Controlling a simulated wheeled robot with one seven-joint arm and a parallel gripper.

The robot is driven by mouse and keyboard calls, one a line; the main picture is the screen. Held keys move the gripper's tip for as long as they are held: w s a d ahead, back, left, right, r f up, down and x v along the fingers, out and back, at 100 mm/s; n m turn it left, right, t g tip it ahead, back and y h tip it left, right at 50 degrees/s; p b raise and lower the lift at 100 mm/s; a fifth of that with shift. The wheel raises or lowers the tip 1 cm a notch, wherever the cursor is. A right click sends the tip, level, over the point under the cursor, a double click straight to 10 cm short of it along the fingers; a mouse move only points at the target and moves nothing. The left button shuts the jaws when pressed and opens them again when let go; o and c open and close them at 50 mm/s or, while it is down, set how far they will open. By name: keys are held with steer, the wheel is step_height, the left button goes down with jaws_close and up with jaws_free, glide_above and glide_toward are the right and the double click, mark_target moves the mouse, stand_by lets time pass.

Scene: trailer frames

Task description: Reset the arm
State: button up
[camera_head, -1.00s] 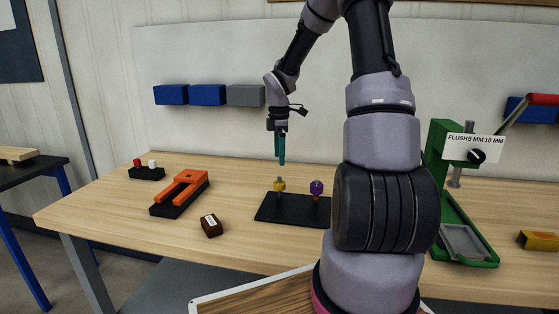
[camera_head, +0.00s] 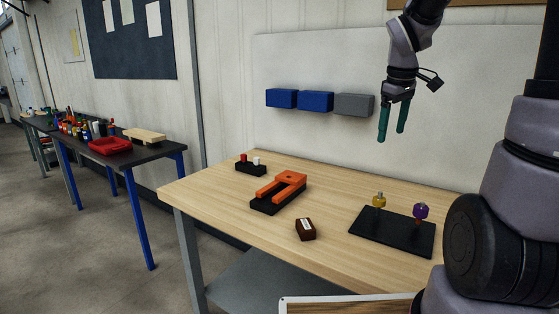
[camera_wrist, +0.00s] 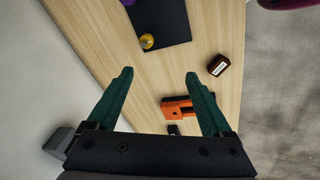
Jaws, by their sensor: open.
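My gripper (camera_head: 393,122) has two green fingers, spread apart with nothing between them. In the head view it hangs in the air above the back of the wooden table (camera_head: 335,252), in front of the pale wall panel. In the wrist view the open fingers (camera_wrist: 159,75) point over the tabletop. My arm rises along the right side of the head view.
A black plate (camera_head: 392,243) holds a yellow knob (camera_head: 379,199) and a purple knob (camera_head: 421,211). Left of it are a dark brown box (camera_head: 305,229), an orange fork-shaped piece (camera_head: 282,184) and a small black block (camera_head: 250,169). A dark side table (camera_head: 140,152) stands at left.

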steer(key=s+a+r+m+t+y, duration=0.1)
steer(key=s+a+r+m+t, duration=0.1)
steer(key=s+r+m, duration=0.2)
steer(key=s+a+r+m+t+y, duration=0.1)
steer(key=s+r+m, duration=0.3)
steer(key=s, duration=0.7)
steer(key=shift+s+a+r+m+t+y, duration=0.3)
steer(key=shift+a+m+t, duration=0.45)
steer(key=shift+m, duration=0.65)
steer(key=shift+f, duration=0.1)
